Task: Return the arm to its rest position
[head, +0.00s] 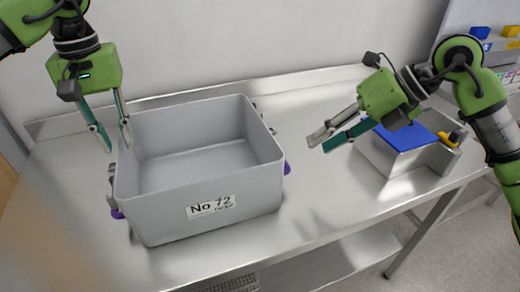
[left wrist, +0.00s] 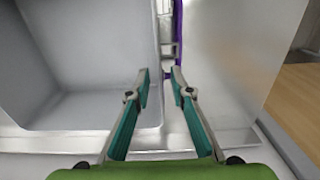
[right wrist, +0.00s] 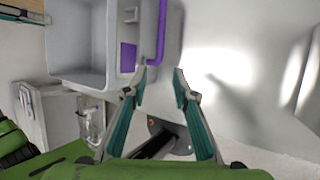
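My left gripper (head: 116,149) is open and empty. It hangs at the left rim of a grey bin (head: 165,222), pointing down, near the bin's left side handle. In the left wrist view its fingertips (left wrist: 160,74) are apart, with a purple strip (left wrist: 177,30) of the bin beyond them. My right gripper (head: 319,146) is open and empty, to the right of the bin and above the metal table. In the right wrist view its fingertips (right wrist: 159,74) are apart with nothing between them. I cannot tell whether the left fingers touch the bin.
The bin stands on a metal table (head: 320,205), looks empty and bears a "No 72" label (head: 211,206). A grey box with a blue panel (head: 405,137) and a yellow-black item (head: 449,138) is at the right. A wall is behind. The table between bin and box is clear.

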